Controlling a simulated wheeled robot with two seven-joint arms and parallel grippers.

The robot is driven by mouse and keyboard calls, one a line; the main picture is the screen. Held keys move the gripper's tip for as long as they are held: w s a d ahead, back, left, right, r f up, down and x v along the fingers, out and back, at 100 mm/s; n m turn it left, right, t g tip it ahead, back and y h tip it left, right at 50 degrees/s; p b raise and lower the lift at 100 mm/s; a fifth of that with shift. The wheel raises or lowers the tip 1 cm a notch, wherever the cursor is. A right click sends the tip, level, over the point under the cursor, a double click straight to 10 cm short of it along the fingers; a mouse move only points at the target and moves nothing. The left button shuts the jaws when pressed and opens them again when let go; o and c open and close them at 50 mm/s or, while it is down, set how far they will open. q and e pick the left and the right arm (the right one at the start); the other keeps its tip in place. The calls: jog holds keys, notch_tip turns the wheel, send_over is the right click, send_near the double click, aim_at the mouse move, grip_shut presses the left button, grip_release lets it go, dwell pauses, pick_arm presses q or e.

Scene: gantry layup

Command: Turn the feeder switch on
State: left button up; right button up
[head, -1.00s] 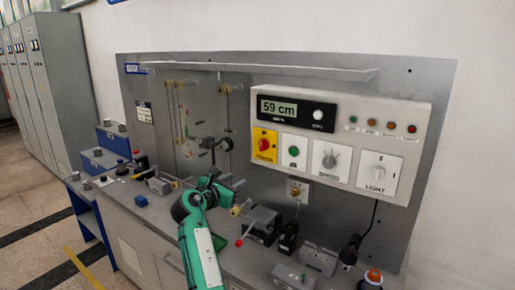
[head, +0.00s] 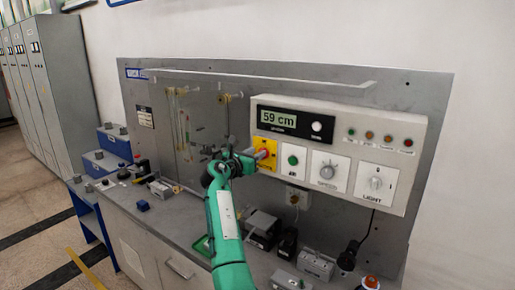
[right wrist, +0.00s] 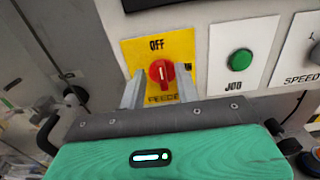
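The feeder switch is a red rotary knob (right wrist: 161,73) on a yellow plate (right wrist: 185,45) marked OFF at the top, with FEEDER partly hidden below. Its white pointer mark stands about upright, toward OFF. The yellow plate also shows in the head view (head: 266,145), where my gripper covers part of it. My right gripper (head: 257,156) is at the plate. In the right wrist view its two fingers (right wrist: 160,88) stand apart, one on each side of the knob, with narrow gaps seeming to show. I cannot tell whether either finger touches it. My left gripper is out of view.
A green JOG button (right wrist: 240,60) sits right of the plate. The speed dial (head: 327,171) and light switch (head: 376,183) are further right. A display (head: 284,117) reading 59 cm is above. Small devices stand on the bench (head: 180,235) below.

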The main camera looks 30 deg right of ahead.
jog(key=shift+x, duration=0.85)
jog(key=shift+c, duration=0.4)
grip_shut()
